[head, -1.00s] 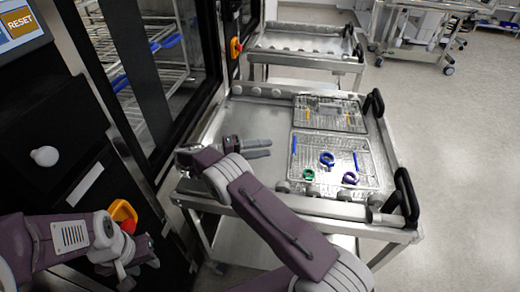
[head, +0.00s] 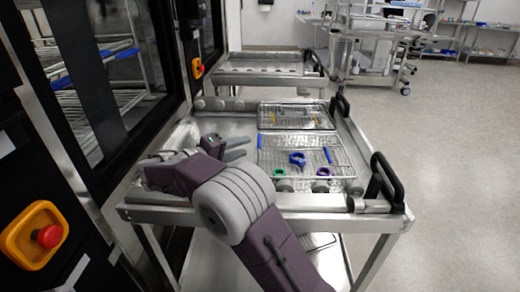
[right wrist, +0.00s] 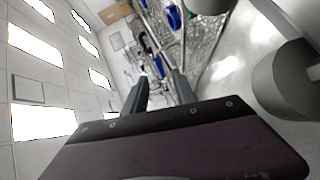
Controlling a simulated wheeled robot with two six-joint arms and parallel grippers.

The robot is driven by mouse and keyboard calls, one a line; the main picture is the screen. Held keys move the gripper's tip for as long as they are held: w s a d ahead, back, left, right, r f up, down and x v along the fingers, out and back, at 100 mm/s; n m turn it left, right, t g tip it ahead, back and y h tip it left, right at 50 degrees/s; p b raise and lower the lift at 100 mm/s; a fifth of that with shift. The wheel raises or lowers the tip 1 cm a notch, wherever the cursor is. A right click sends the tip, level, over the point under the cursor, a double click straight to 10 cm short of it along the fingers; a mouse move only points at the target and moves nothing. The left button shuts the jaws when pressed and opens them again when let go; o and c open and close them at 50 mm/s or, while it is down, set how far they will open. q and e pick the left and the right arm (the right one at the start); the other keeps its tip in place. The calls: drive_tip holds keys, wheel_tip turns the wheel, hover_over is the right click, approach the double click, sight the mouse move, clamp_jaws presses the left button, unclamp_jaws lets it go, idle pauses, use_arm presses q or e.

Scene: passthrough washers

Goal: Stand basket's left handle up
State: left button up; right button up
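The near wire basket (head: 341,150) lies on the steel cart in the head view. Its blue left handle (head: 260,142) is a short bar along the basket's left side; whether it lies flat is too small to tell. The blue right handle (head: 327,155) is on the right side. Inside are a blue ring piece (head: 297,158), a green ring (head: 279,172) and a purple ring (head: 324,172). My right gripper (head: 241,148) is just left of the left handle, open and empty, pointing towards the basket. Its separated fingers (right wrist: 160,88) show in the right wrist view. My left gripper is out of view.
A second wire basket (head: 297,108) with yellow handles lies behind the near one. The cart (head: 205,130) has black push handles (head: 385,180) on its right. A dark washer with an orange-framed red button (head: 48,236) stands left. Another cart (head: 265,66) stands behind.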

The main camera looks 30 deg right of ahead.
sight(259, 140)
drive_tip(key=b+x, duration=0.2)
drive_tip(key=x, duration=0.6)
clamp_jaws()
